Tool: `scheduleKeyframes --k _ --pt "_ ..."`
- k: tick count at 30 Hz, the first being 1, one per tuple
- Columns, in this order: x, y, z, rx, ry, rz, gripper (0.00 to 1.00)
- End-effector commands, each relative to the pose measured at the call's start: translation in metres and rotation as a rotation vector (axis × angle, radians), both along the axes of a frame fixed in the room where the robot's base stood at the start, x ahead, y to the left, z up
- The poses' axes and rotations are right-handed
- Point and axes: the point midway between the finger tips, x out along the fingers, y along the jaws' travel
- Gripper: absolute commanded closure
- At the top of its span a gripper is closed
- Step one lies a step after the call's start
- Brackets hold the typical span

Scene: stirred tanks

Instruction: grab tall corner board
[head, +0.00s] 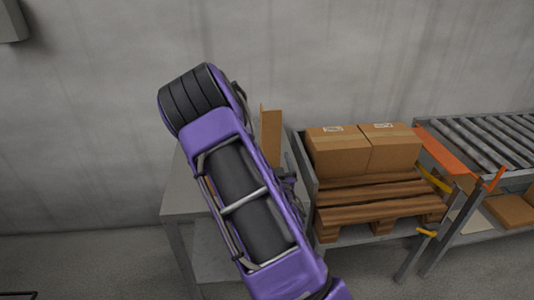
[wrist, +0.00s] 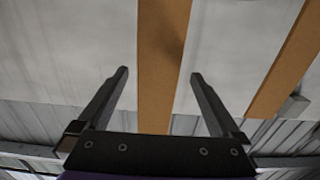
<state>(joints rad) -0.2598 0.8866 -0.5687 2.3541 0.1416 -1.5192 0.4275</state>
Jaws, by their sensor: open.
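The tall corner board (head: 271,138) is a narrow brown upright piece on the grey table, just right of my arm in the head view; my arm hides its lower part. In the wrist view a brown upright strip (wrist: 164,35), which looks like this board, runs between the two fingers of my gripper (wrist: 159,74). My gripper is open, with a gap on each side of the strip. I cannot tell how deep the strip sits between the fingers.
A second brown strip (wrist: 287,62) slants at the right of the wrist view. Right of the table (head: 184,193), two cardboard boxes (head: 338,153) sit on a wooden pallet (head: 380,201). A roller conveyor (head: 490,140) stands further right. A concrete wall (head: 330,50) is behind.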

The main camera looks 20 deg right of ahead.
Motion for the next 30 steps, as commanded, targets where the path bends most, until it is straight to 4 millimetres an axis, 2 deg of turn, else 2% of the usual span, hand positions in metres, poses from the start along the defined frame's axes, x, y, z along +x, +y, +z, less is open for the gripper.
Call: scheduleKeyframes --k 3,8,17,30 --pt "0.018 -0.007 0.005 -0.002 -0.004 0.002 0.00" --pt "0.037 -0.013 0.004 -0.002 -0.002 0.001 0.00" --pt "0.040 -0.014 0.004 0.000 -0.001 0.000 0.02" --pt "0.040 -0.014 0.004 0.001 -0.001 0.000 0.81"
